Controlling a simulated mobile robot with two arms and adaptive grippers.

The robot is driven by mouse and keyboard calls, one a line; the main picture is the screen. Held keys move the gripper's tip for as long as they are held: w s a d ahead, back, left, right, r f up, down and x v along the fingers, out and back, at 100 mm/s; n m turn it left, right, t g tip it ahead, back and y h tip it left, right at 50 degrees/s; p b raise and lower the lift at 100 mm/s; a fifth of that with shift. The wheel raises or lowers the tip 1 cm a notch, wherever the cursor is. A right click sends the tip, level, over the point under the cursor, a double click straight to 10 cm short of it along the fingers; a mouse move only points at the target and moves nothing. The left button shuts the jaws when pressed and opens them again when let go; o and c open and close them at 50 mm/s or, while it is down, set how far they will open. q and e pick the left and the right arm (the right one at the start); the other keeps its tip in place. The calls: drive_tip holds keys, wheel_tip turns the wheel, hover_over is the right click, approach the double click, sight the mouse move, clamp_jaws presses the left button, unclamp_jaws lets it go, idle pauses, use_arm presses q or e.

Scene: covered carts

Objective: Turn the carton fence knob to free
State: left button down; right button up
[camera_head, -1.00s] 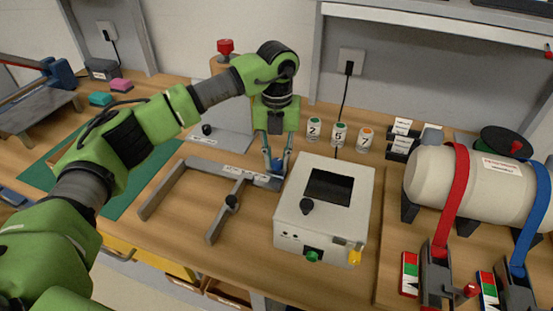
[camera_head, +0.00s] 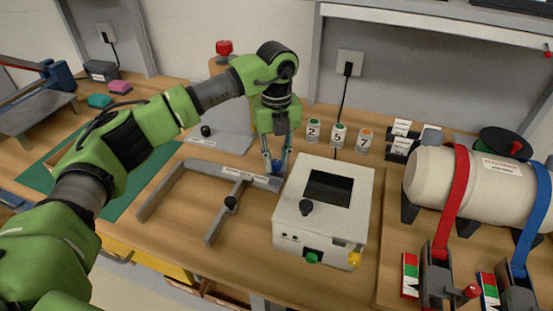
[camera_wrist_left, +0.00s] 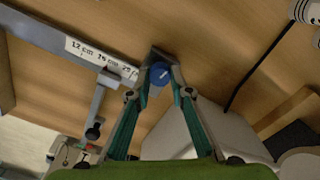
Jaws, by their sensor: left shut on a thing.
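The carton fence (camera_head: 160,190) is a grey frame with a long rail and a sliding cross arm, lying on the wooden bench. A blue knob (camera_wrist_left: 159,75) with a small white mark sits at the rail's end, by a white scale label (camera_wrist_left: 96,55). My left gripper (camera_head: 276,170) points down at that end, shut on the blue knob. The wrist view shows its two fingertips (camera_wrist_left: 160,72) on either side of the knob. The knob is mostly hidden by the fingers in the head view. My right gripper is not in view.
A white box (camera_head: 290,235) with a dark window and black knob stands close to the right of my left gripper. Several numbered cans (camera_head: 338,135) stand behind it. A strapped cream tank (camera_head: 470,185) is at the right. Bare bench lies in front of the fence.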

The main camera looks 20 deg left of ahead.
sight(276, 162)
use_arm(q)
drive_tip(key=shift+w+r, duration=0.15)
drive_tip(key=c, duration=2)
unclamp_jaws()
drive_tip(key=shift+o, duration=0.9)
wheel_tip(276, 162, up, 12)
